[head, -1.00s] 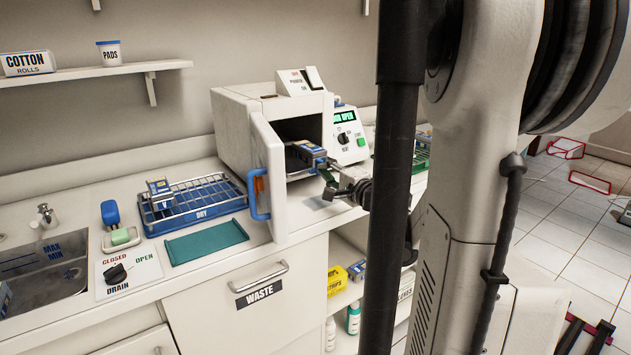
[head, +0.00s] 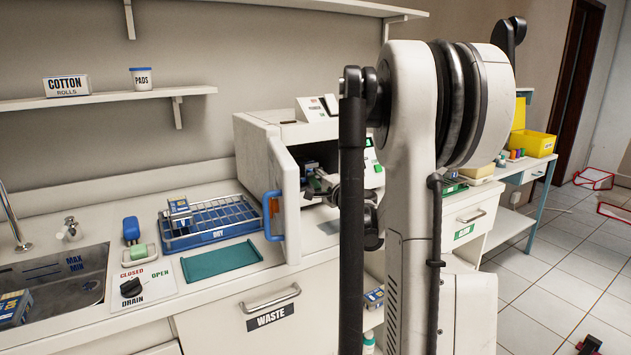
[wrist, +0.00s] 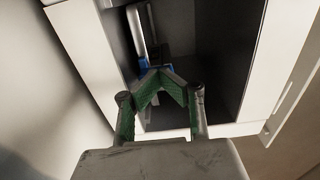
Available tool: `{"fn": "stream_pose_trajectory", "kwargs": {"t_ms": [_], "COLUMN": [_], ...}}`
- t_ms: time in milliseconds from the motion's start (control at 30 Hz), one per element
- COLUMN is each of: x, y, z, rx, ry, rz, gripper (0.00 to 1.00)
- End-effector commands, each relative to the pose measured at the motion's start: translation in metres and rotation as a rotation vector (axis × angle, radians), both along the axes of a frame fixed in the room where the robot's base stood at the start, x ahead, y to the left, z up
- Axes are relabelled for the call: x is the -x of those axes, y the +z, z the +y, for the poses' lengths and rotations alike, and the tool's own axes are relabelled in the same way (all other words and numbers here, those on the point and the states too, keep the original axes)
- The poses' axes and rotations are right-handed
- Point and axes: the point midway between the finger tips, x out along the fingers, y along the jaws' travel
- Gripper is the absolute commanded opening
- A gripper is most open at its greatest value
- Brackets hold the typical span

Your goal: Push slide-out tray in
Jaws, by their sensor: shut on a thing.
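The white sterilizer (head: 270,125) stands on the counter with its door (head: 283,190) swung open to the left. Its dark chamber (wrist: 205,60) faces my wrist camera. The slide-out tray is inside and mostly hidden; a blue box (head: 310,168) that rides on it shows within the chamber mouth. My gripper (head: 322,185) is at the chamber opening. In the wrist view its green-padded fingertips (wrist: 160,75) come together at the mouth, in front of a bit of blue (wrist: 143,66). It is shut on the tray's front part, which the fingers hide.
The open door, with its blue handle (head: 271,215), stands close to the left of my gripper. A blue wire rack (head: 207,222) and a teal mat (head: 221,260) lie on the counter to the left. A sink (head: 50,280) is farther left.

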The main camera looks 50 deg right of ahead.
Motion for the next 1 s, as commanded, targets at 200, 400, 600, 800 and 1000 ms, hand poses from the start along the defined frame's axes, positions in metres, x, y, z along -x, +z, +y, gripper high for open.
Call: {"fn": "stream_pose_trajectory", "kwargs": {"t_ms": [200, 400, 600, 800, 1000], "x": [-0.002, 0.002, 0.028, 0.068, 0.105], "y": [0.001, 0.001, 0.001, 0.003, 0.003], "z": [0.0, 0.002, 0.013, 0.025, 0.035], "rx": [0.0, 0.0, 0.0, 0.0, 0.0], "ry": [0.001, 0.002, 0.006, 0.006, 0.007], "rz": [0.0, 0.0, -0.001, -0.001, -0.001], "gripper": [0.0, 0.0, 0.0, 0.0, 0.0]}}
